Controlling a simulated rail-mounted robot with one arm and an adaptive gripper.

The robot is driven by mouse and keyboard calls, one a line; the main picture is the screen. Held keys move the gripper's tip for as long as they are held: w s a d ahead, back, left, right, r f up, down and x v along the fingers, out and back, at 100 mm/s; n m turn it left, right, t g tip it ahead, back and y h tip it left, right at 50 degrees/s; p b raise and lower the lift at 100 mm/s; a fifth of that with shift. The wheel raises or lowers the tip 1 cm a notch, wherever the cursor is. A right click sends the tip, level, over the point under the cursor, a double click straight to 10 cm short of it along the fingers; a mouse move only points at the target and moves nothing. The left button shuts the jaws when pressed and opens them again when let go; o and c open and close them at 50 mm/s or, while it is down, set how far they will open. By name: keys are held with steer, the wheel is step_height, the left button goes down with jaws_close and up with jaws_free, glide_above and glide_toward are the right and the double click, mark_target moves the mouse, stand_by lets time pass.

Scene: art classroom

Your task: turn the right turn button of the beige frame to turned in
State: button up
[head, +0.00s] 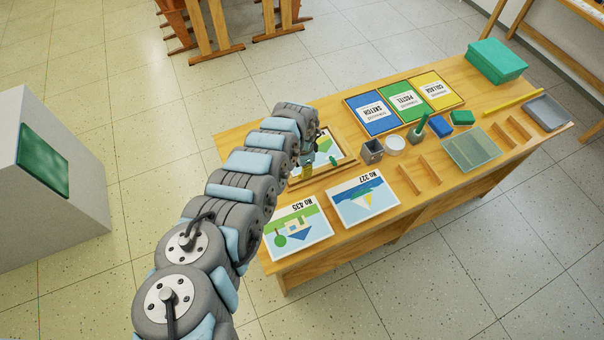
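The beige frame (340,172) lies on the wooden table, left of the middle, with a picture (331,149) in it. My arm covers its left part. A small green piece (334,161) shows by the frame's near side; it may be a turn button, but it is too small to tell which way it points. My gripper (308,171) is over the frame's left part, pointing down. Its fingers are small and partly hidden by my arm, so I cannot tell whether they are open or touching anything.
Two picture cards (297,228) (362,198) lie in front of the frame. A grey cup (371,151) and a white round dish (395,145) stand to its right. Three coloured sheets (404,103) lie behind. A green box (496,60) is at the far right end.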

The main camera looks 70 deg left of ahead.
steer(key=shift+s+f+b, duration=0.1)
steer(key=shift+f+b, duration=0.6)
steer(key=shift+f, duration=1.1)
jaws_close()
